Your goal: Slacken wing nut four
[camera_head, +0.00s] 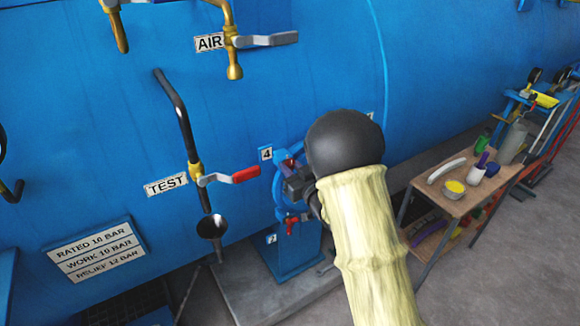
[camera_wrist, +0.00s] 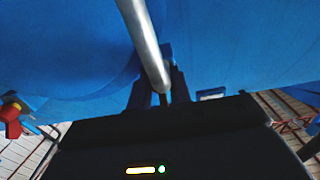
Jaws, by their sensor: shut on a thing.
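The number 4 plate (camera_head: 266,153) is on the blue vessel. The wing nut itself cannot be made out there.
A red wing nut (camera_head: 291,228) sits lower on the ring. The red-tipped TEST lever (camera_head: 245,175) is close on the left, below the AIR lever (camera_head: 270,39). A wooden cart (camera_head: 463,202) with tools stands at right. My arm hides part of the ring.

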